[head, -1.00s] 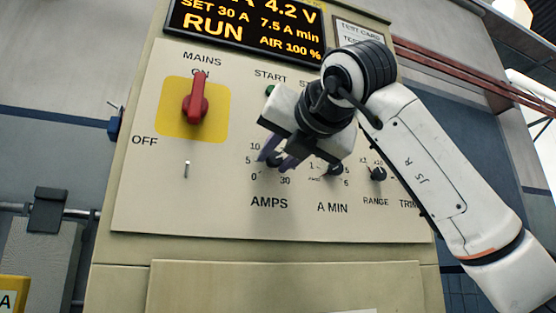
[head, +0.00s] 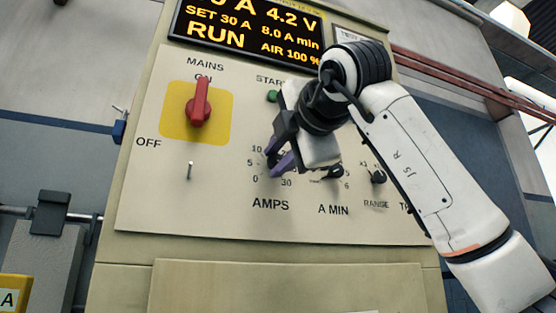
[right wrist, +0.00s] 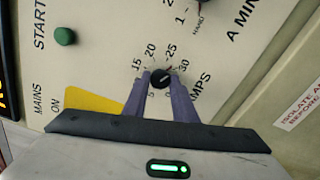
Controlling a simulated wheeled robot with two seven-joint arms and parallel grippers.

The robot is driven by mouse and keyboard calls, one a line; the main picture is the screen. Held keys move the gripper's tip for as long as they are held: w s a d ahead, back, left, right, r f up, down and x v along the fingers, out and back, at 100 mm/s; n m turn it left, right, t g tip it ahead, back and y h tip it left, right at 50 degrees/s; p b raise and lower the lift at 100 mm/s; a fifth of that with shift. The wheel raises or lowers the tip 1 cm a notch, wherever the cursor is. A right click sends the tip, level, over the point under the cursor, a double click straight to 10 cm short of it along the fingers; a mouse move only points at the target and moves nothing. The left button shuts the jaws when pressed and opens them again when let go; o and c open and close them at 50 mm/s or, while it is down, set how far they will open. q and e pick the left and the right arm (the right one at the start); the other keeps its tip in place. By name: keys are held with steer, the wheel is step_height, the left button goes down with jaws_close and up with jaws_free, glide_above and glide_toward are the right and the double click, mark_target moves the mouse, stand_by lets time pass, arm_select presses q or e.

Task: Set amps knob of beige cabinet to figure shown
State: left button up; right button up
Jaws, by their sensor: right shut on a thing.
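The beige cabinet (head: 150,215) fills the middle of the head view. Its amps knob (right wrist: 161,78) is a small black dial with figures from 0 to 30 around it, above the AMPS label (head: 270,204). My right gripper (head: 278,165) is shut on the amps knob, a purple finger on each side; the wrist view shows the fingers at the knob's two sides. The knob's pointer is hard to read. The display (head: 250,28) at the top reads SET 30 A, 4.2 V, 8.0 A min, RUN and AIR 100 %. My left gripper is out of view.
A red mains switch (head: 199,103) on a yellow plate points to ON. A green start button (head: 272,96) sits above the amps dial. The A MIN knob (head: 335,171) and range knob (head: 378,177) are close to the right. A small metal toggle (head: 189,170) is at the left.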

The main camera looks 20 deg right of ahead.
steer(key=shift+f+m, duration=0.1)
steer(key=shift+m, duration=1.5)
